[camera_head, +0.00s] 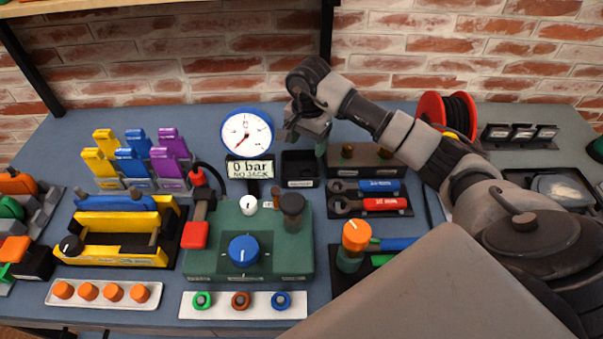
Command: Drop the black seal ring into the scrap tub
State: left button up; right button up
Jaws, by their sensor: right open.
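My right gripper (306,138) reaches in from the right and hangs just above and behind a small open black tub (300,170) with a label on its front, which I take for the scrap tub. The gripper is open, and I see nothing held between its fingers. I cannot make out a black seal ring; the dark inside of the tub is too small to read. A white strip (190,312) at the front holds a green, a brown and a blue ring. My left gripper is not in view.
A green block (210,262) with a blue knob stands in front of the tub. A pressure gauge (246,132) stands left of the gripper, and wrenches (370,204) lie to its right. A red reel (430,107) is behind my right arm.

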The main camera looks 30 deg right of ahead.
notch_tip(320, 180, up, 5)
jog(key=shift+r, duration=0.15)
dwell(0.5)
